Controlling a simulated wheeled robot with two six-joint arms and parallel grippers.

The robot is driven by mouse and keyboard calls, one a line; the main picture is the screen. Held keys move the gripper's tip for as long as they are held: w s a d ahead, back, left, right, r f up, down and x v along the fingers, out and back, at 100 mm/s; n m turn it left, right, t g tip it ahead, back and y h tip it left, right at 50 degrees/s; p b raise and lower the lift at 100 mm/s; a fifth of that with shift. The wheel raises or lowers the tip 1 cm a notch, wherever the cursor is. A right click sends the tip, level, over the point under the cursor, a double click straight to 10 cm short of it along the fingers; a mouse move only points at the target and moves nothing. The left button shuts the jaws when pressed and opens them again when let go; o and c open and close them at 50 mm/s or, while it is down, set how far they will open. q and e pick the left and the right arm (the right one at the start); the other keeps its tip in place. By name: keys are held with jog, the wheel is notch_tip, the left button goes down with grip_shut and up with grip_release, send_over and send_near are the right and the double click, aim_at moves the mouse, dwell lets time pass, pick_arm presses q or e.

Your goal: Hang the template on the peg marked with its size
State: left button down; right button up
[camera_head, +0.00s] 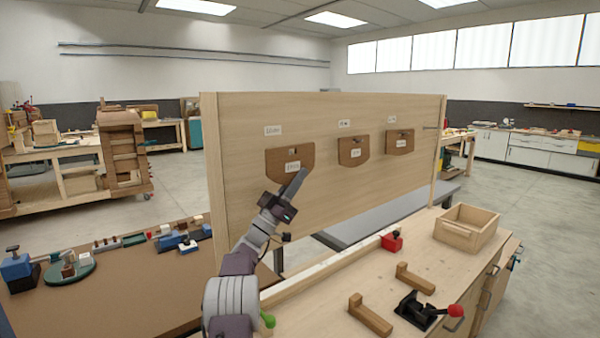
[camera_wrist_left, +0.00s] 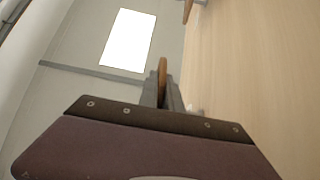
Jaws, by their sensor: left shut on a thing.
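My left gripper (camera_head: 297,182) is shut on the leftmost brown template (camera_head: 275,161), at its lower edge. The template has a white label and lies close against or just in front of the upright wooden board (camera_head: 330,118). I cannot tell whether it is on a peg. In the left wrist view the template (camera_wrist_left: 162,70) shows edge-on between the fingers of my left gripper (camera_wrist_left: 165,92). Two more templates, a middle one (camera_head: 346,155) and a right one (camera_head: 394,147), hang on the board. Small white labels sit above all three, too small to read. My right gripper is out of view.
A workbench (camera_head: 345,275) stands in front of the board. It bears an open wooden box (camera_head: 467,228), a red block (camera_head: 391,243), two L-shaped wooden pieces and a black clamp (camera_head: 415,312) with a red handle. A brown table (camera_head: 130,285) with tools is at left.

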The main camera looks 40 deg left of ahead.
pick_arm(q)
jog(key=a+p, duration=0.1)
jog(key=w+a+p, duration=0.1)
jog(key=a, duration=0.1)
jog(key=shift+a+r, duration=0.1)
jog(key=shift+a, duration=0.2)
jog(key=shift+r+p, duration=0.2)
jog(key=shift+p, duration=0.1)
dwell(0.4)
jog(key=c, duration=1.5)
grip_release()
jog(key=shift+o, duration=0.2)
jog(key=shift+f, duration=0.1)
jog(key=shift+f, duration=0.1)
